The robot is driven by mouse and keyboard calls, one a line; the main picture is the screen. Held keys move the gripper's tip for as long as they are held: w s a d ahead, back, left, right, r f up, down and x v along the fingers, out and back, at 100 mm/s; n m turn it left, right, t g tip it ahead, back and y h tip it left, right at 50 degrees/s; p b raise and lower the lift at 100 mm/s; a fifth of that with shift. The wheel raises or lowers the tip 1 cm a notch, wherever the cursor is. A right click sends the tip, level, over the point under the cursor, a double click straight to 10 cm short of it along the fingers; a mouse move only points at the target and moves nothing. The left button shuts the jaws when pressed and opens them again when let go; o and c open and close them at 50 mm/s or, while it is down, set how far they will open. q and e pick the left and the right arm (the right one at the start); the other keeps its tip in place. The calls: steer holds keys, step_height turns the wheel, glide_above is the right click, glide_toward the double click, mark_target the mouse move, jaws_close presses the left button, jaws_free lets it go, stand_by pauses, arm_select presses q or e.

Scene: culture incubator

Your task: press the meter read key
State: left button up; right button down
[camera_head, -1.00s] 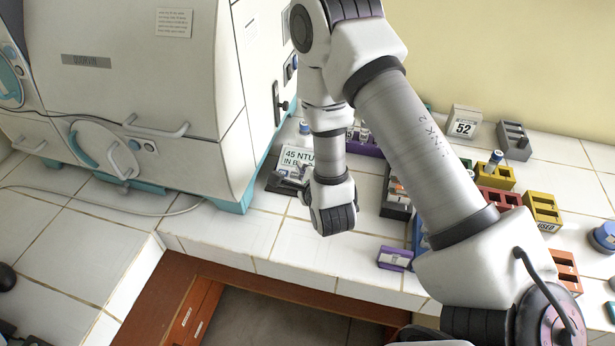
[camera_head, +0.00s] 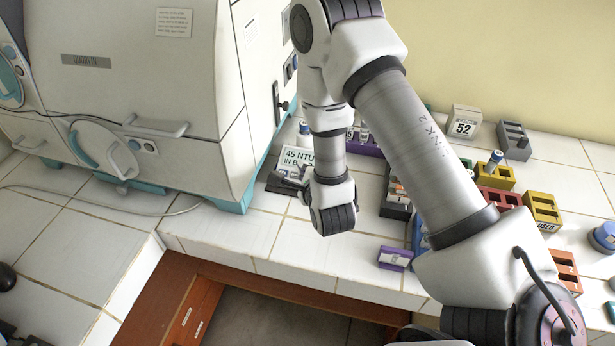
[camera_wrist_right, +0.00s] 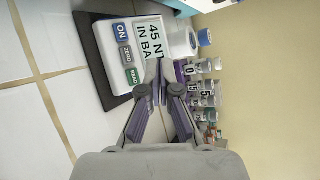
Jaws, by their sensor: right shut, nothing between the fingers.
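The meter (camera_head: 297,157) stands on the tiled bench beside the incubator, partly hidden by my right arm. My left gripper is out of view.
The white incubator (camera_head: 140,80) stands left of the meter. Purple, red and yellow racks (camera_head: 542,207) and vials are to the right. A small purple block (camera_head: 395,259) lies near the front edge. Bare tiles (camera_head: 225,232) lie in front of the incubator.

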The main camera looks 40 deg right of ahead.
steer(key=r+m+y+p, duration=0.1)
steer(key=m+p, duration=0.1)
steer(key=m, duration=0.7)
steer(key=s+r+m+y+p, duration=0.1)
steer(key=m+y+p, duration=0.1)
steer(key=m, duration=0.8)
steer(key=a+r+m+g+y+p, duration=0.1)
steer(key=m+p, duration=0.3)
steer(key=m, duration=0.6)
steer(key=shift+s+r+y, duration=0.2)
steer(key=shift+r+y, duration=0.1)
steer(key=shift+y, duration=0.2)
